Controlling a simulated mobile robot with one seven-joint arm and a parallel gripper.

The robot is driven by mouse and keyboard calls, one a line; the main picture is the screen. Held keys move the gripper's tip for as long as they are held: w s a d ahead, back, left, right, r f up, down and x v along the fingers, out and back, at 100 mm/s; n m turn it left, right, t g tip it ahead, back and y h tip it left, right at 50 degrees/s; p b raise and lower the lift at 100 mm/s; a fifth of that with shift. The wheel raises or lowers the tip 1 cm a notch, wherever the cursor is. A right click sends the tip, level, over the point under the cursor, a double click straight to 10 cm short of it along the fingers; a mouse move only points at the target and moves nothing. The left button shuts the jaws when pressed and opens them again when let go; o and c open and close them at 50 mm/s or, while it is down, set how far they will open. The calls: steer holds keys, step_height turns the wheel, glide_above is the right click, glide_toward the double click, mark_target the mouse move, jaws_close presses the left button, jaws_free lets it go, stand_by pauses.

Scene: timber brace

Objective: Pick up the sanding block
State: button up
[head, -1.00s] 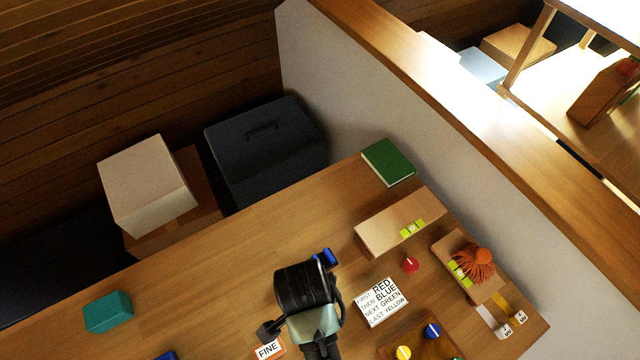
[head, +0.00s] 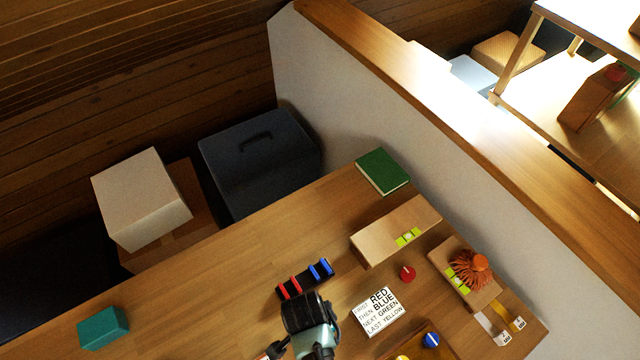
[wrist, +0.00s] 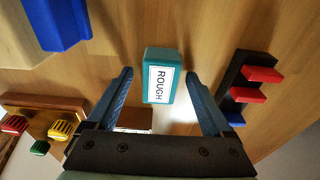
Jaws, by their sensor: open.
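A teal block (wrist: 162,76) with a white label reading ROUGH lies on the wooden bench in the wrist view. My gripper (wrist: 159,75) is open, with one blue finger on each side of the block and nothing gripped. I cannot tell whether the fingers touch it. In the head view my wrist hides the fingers and the bench below. A teal block (head: 103,328) without a visible label lies at the left of the bench there; I cannot tell whether it is the same one.
A dark rack with red and blue pieces (head: 305,279) is beside my arm; it also shows in the wrist view (wrist: 243,90). A printed card (head: 380,311), a red knob (head: 407,273) and a wooden block (head: 396,231) lie to the right. The bench left of the rack is mostly clear.

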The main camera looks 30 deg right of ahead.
jaws_close()
stand_by(0.3)
steer(key=shift+r, duration=0.1)
step_height(320, 180, up, 10)
steer(key=shift+f, duration=0.1)
stand_by(0.4)
